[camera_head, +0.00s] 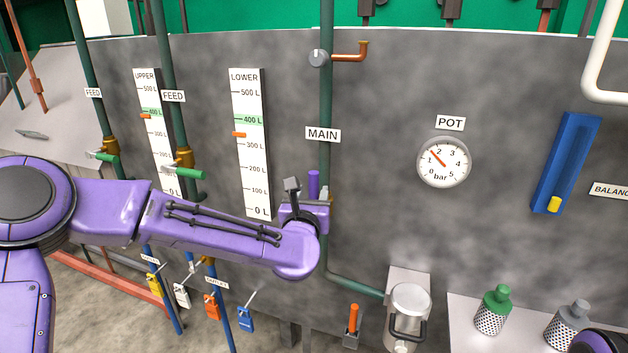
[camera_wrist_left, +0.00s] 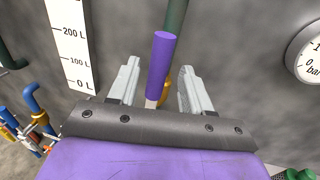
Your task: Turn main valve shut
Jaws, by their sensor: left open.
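The main valve has a purple handle (camera_head: 313,184) that points up, close beside the green main pipe (camera_head: 326,95) below the MAIN label (camera_head: 323,135). In the left wrist view the purple handle (camera_wrist_left: 161,62) rises between my fingers, with part of a brass valve body (camera_wrist_left: 166,88) behind it. My left gripper (camera_head: 312,194) is open at the valve, and it also shows in the left wrist view (camera_wrist_left: 158,78). Its fingers stand on either side of the handle, with gaps showing. My gripper hides most of the valve body in the head view. My right gripper is not in view.
Two feed valves with green handles (camera_head: 188,173) (camera_head: 107,158) sit left of the main pipe. The LOWER gauge (camera_head: 249,140) stands close left of my gripper. A pot pressure dial (camera_head: 443,162) is on the wall at right. A metal pot (camera_head: 408,306) stands below.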

